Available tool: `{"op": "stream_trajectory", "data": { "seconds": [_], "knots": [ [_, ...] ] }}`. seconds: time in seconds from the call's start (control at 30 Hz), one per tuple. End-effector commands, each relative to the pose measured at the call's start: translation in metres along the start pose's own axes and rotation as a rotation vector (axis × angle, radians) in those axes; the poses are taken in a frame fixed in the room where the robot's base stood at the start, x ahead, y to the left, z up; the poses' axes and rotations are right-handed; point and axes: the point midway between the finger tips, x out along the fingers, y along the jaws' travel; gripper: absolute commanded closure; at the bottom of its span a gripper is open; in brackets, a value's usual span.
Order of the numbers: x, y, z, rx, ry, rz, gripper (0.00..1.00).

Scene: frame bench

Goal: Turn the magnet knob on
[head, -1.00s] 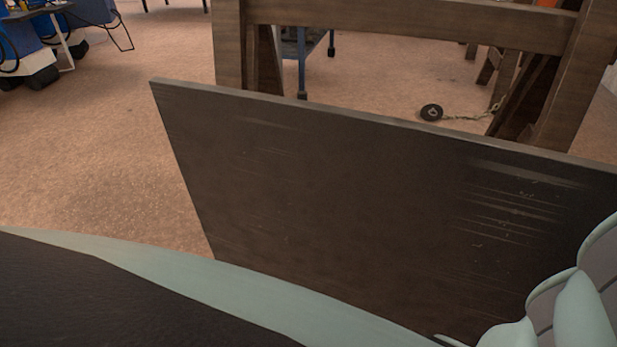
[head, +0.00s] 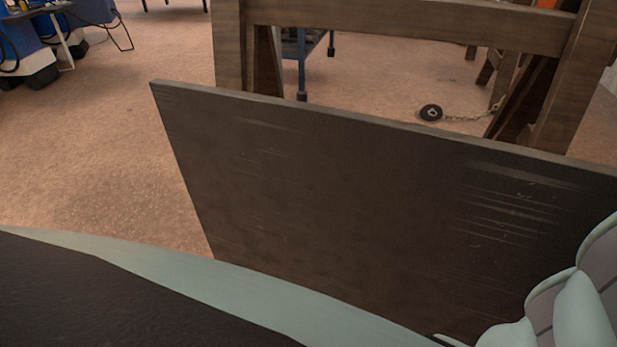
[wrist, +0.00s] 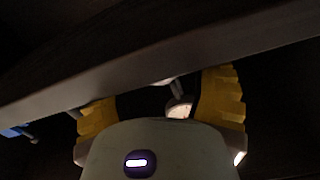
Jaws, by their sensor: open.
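My gripper (wrist: 160,97) shows in the wrist view, with its two yellow ribbed fingers spread apart and nothing held between them. A small pale, shiny piece (wrist: 179,107) shows in the gap between the fingers, under a dark beam; I cannot tell whether it is the magnet knob or part of something else. No magnet knob can be clearly made out in the head view, and my gripper does not show there.
A dark beam (wrist: 150,60) crosses the wrist view close to the fingers. In the head view, a large dark panel (head: 350,200) stands in front of a wooden frame (head: 410,27). A black disc (head: 430,113) with a chain lies on the floor. Open carpet (head: 100,140) is at left.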

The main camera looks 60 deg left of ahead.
Motion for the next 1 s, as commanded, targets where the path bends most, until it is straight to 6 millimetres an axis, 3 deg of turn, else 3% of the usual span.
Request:
{"op": "stream_trajectory", "data": {
  "seconds": [0.63,1.0],
  "knots": [
    [-0.095,-0.001,0.002,0.0,-0.007,-0.003,0.36],
    [-0.118,-0.001,0.001,0.0,-0.003,-0.003,0.36]
  ]
}}
